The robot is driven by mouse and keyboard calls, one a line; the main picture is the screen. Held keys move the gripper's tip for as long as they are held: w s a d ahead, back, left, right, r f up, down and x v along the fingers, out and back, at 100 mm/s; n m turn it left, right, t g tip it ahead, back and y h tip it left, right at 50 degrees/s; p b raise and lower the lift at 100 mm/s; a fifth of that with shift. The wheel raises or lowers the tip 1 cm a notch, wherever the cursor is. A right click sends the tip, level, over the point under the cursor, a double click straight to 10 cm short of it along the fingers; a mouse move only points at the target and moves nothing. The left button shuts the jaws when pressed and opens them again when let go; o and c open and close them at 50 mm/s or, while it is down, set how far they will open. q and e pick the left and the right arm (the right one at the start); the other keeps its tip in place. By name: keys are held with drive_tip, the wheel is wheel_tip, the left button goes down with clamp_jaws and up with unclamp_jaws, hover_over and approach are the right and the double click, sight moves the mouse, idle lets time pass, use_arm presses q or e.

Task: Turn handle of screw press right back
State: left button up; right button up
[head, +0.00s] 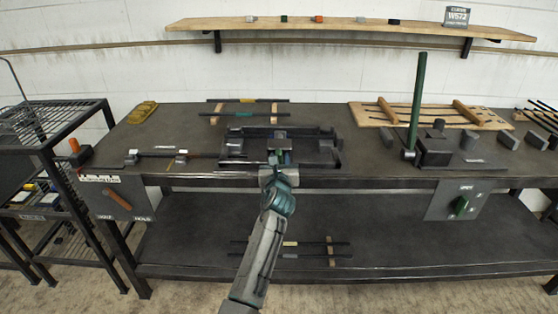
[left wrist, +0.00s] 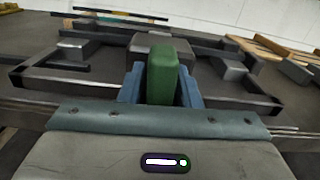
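The left gripper (head: 279,156) is at the front middle of the workbench, over the dark frame-like fixture (head: 325,150). In the left wrist view its two blue-grey fingers (left wrist: 162,88) stand on either side of a green upright handle (left wrist: 162,72), with no clear gap, so it looks shut on it. A dark block lies just behind the handle. In the head view the handle is mostly hidden by the gripper. I cannot tell from these frames how the handle joins the fixture. My right gripper is in neither view.
A dark machine (head: 435,150) with a tall green lever (head: 417,95) stands to the right. A panel with a green knob (head: 460,205) hangs below it. A rod on supports (head: 180,154) lies left. A wooden rack (head: 425,115) is at the back right. A wire shelf (head: 30,125) stands left.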

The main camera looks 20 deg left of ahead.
use_arm(q)
clamp_jaws()
drive_tip(key=shift+n, duration=0.3)
